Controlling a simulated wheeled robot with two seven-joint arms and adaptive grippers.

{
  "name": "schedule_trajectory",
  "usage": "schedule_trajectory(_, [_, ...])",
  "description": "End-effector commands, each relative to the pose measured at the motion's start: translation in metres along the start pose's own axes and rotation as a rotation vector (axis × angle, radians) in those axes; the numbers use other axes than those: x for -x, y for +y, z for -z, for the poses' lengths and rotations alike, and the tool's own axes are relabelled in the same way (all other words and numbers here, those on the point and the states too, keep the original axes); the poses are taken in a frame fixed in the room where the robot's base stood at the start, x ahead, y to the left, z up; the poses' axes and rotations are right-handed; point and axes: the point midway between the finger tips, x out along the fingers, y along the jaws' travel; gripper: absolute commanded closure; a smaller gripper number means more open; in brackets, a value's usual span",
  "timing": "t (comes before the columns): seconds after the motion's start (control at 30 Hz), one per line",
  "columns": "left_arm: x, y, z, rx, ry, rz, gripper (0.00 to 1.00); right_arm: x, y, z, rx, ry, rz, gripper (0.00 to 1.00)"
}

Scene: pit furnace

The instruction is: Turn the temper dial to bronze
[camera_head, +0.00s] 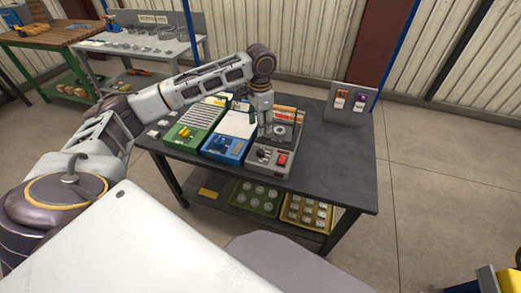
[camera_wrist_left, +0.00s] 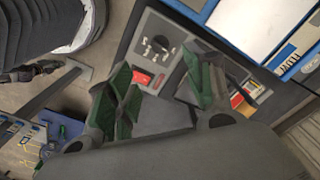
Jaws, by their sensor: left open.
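A grey control unit (camera_head: 268,156) stands at the front of the dark table, with a small black dial (camera_head: 261,154) and a red switch (camera_head: 282,159). In the left wrist view the black dial (camera_wrist_left: 158,49) has pale marks around it, too small to read. Which dial is the temper dial, and its setting, I cannot tell. My left gripper (camera_head: 268,132) points down above the grey unit, behind the dial. In the wrist view its green-padded fingers (camera_wrist_left: 165,88) are wide apart with nothing between them, apart from the dial.
A blue unit (camera_head: 222,151) with a blue knob and a green unit (camera_head: 182,137) with a yellow knob stand left of the grey one. An upright panel (camera_head: 346,104) stands at the back right. The table's right side (camera_head: 335,165) is clear.

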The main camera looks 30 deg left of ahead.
Motion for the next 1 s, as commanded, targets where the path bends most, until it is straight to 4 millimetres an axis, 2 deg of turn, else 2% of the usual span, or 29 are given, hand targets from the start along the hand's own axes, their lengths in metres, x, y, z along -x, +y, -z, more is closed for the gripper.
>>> schedule_trajectory(0.17, [-0.003,0.0,0.0,0.0,0.0,0.0,0.47,0.0,0.0,0.001,0.0,0.001,0.0,1.0])
schedule_trajectory(0.37, [-0.016,0.0,0.0,0.0,0.0,0.001,0.47,-0.001,-0.001,0.004,0.0,0.004,0.001,1.0])
schedule_trajectory(1.0, [-0.099,0.0,0.0,-0.001,-0.001,0.0,0.47,0.0,-0.008,0.031,-0.007,0.028,0.008,1.0])
